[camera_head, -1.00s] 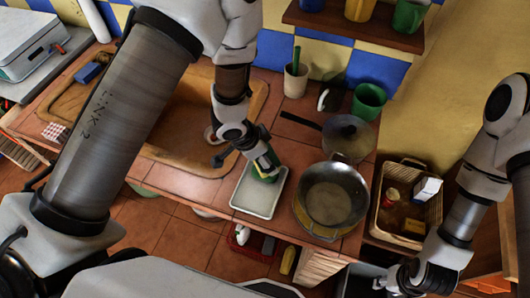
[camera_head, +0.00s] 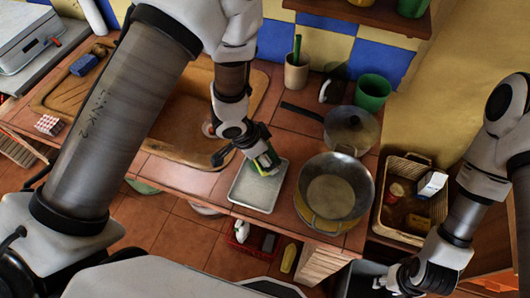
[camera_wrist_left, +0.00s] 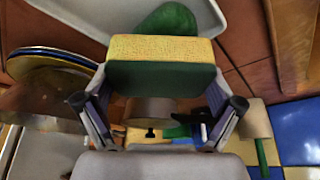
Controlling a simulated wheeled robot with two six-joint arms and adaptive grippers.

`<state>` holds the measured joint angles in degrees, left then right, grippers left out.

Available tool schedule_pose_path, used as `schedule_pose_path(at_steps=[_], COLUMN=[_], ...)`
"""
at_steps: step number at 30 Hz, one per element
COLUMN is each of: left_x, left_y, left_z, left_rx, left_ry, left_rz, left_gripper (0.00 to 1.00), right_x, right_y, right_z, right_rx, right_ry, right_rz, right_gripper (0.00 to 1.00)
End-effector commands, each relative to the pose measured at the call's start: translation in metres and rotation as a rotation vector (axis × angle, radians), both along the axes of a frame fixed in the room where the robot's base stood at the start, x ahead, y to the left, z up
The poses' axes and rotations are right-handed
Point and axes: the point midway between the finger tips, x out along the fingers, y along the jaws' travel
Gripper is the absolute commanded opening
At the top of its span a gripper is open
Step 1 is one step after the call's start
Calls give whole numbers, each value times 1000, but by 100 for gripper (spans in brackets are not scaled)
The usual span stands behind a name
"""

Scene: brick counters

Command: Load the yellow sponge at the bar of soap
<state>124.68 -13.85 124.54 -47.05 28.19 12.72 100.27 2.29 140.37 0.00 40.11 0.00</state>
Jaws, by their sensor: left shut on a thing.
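The yellow sponge (camera_wrist_left: 160,50), with a dark green side, is held between the two fingers of my left gripper (camera_wrist_left: 160,105). In the head view this gripper (camera_head: 263,158) is over the far edge of a pale tray (camera_head: 255,195), and the sponge is mostly hidden. A rounded green piece, seemingly the bar of soap (camera_wrist_left: 170,18), lies in the tray just beyond the sponge in the wrist view. Whether they touch is unclear. My right gripper (camera_head: 390,283) is at the lower right, away from the counter objects; its small fingers do not show clearly.
A green cup (camera_head: 371,92) and a beige cup (camera_head: 296,73) stand by the wall. A sink (camera_head: 190,150) is left, a basket (camera_head: 412,205) right.

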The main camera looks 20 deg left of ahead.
Motion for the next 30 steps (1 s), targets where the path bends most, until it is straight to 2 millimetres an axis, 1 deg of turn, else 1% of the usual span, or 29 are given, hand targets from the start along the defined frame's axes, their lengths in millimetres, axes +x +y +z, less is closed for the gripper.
schedule_pose_path(at_steps=[25, 30], left_x=[0, 0], left_y=[0, 0], left_z=[-10, -10], left_rx=[0, 0], left_ry=[0, 0], left_rz=[0, 0], left_gripper=[65, 65], right_x=[0, 0], right_y=[0, 0], right_z=[-7, -7], right_rx=[0, 0], right_ry=[0, 0], right_rz=[0, 0], right_gripper=[40, 40])
